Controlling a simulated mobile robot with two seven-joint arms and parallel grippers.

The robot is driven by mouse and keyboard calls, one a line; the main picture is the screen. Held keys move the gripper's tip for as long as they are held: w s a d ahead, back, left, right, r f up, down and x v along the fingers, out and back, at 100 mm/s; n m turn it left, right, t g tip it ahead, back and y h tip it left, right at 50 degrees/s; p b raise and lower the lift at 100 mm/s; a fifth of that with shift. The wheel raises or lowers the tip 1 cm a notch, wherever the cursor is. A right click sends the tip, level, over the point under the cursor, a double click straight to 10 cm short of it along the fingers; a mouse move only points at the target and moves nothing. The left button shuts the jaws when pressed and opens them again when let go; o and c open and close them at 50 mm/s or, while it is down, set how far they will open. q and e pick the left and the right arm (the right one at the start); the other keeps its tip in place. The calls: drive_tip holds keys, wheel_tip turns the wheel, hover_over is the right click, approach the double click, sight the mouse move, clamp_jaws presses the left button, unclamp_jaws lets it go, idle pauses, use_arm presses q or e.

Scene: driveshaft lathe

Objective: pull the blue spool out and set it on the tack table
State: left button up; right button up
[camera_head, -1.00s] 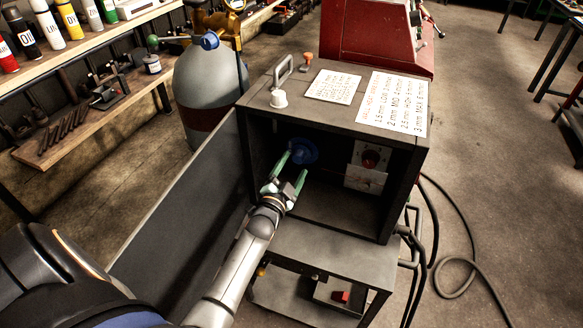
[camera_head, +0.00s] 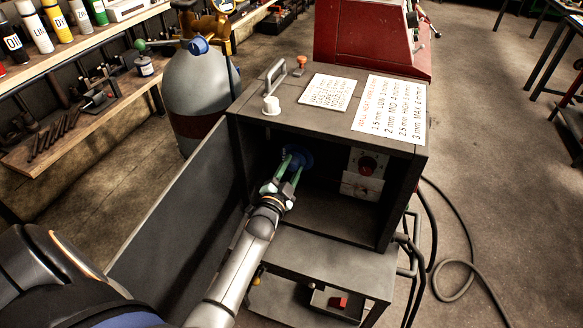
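The blue spool (camera_head: 301,154) sits inside the open dark cabinet (camera_head: 330,206), at the back left of its inner space. My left gripper (camera_head: 290,168) reaches into the cabinet from the front. Its two green fingers are apart and point at the spool, with their tips at its near side. The spool is partly hidden behind the fingers, and I cannot tell whether they touch it. My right gripper is not in view. I cannot tell which surface is the tack table.
The cabinet door (camera_head: 180,215) hangs open to the left, beside my arm. A control panel with a dark red knob (camera_head: 367,166) is inside at the right. A grey gas cylinder (camera_head: 200,90) stands behind left. Cables (camera_head: 462,262) lie on the floor at right. Dark tables (camera_head: 560,50) stand far right.

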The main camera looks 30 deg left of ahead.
use_arm(q)
clamp_jaws()
idle(0.8)
drive_tip(key=shift+c, duration=0.4)
unclamp_jaws()
drive_tip(key=shift+r, duration=0.2)
clamp_jaws()
drive_tip(key=shift+s+d+f+p, duration=0.1)
drive_tip(key=shift+s+p, duration=0.25)
drive_tip(key=shift+s, duration=0.2)
drive_tip(key=shift+p+v, duration=0.4)
drive_tip(key=shift+v, duration=0.4)
drive_tip(key=shift+s+d, duration=0.15)
